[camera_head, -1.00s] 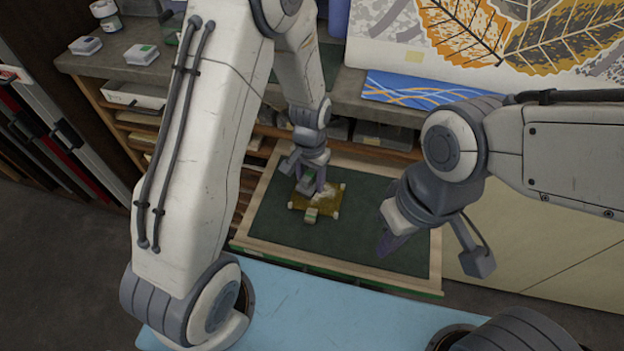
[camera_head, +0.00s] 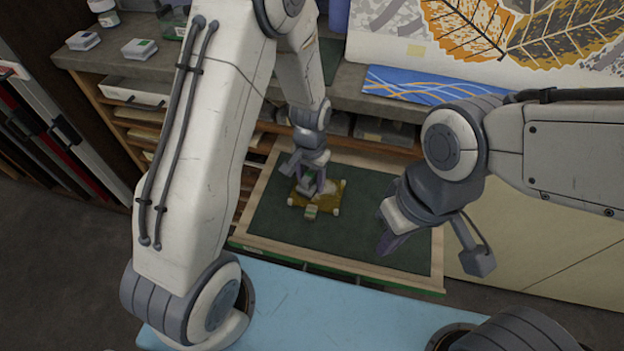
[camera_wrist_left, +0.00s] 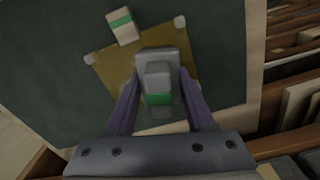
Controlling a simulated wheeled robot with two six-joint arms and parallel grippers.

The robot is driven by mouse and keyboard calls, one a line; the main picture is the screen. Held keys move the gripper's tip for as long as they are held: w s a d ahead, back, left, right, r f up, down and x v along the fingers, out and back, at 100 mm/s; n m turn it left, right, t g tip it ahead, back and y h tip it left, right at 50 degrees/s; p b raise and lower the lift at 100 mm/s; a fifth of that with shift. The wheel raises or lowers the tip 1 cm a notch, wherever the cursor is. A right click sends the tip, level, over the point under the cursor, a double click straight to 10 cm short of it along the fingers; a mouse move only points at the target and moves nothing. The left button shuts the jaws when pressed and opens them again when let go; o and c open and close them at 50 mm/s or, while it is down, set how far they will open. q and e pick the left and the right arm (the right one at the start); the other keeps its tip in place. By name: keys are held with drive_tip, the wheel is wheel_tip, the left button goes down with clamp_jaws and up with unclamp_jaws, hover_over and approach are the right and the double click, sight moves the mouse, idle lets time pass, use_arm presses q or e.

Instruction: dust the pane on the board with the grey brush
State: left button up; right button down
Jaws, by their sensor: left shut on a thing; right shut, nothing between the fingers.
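The amber pane (camera_head: 300,200) lies on the dark green board (camera_head: 380,225), with pale pieces at its corners. It fills the middle of the left wrist view (camera_wrist_left: 112,55). My left gripper (camera_head: 312,192) is shut on the grey brush (camera_wrist_left: 157,65), which has a green band, and holds it over the pane. I cannot tell whether the bristles touch the glass. The brush and my fingers hide part of the pane. My right gripper (camera_head: 385,243) is shut and empty, above the right part of the board.
A pale block with a green band (camera_wrist_left: 122,25) lies at the pane's edge; it also shows in the head view (camera_head: 311,211). A wooden rim (camera_head: 437,255) surrounds the board. Behind it is a grey workbench (camera_head: 345,90) with shelves. A light blue surface (camera_head: 300,310) is in front.

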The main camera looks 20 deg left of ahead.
sight(339, 191)
use_arm(q)
drive_tip(key=shift+f, duration=0.1)
drive_tip(key=shift+d+p, duration=0.4)
drive_tip(key=shift+d, duration=3.3)
drive_tip(key=shift+p, duration=0.45)
drive_tip(key=shift+a+f, duration=0.1)
drive_tip(key=shift+a, duration=1.8)
drive_tip(key=shift+a+p, duration=0.35)
drive_tip(key=shift+a, duration=1.45)
drive_tip(key=shift+w+r, duration=0.2)
drive_tip(key=shift+w, duration=0.35)
drive_tip(key=shift+d+f+p, duration=0.15)
drive_tip(key=shift+d+p, duration=0.45)
drive_tip(key=shift+d, duration=3.1)
drive_tip(key=shift+f, duration=0.1)
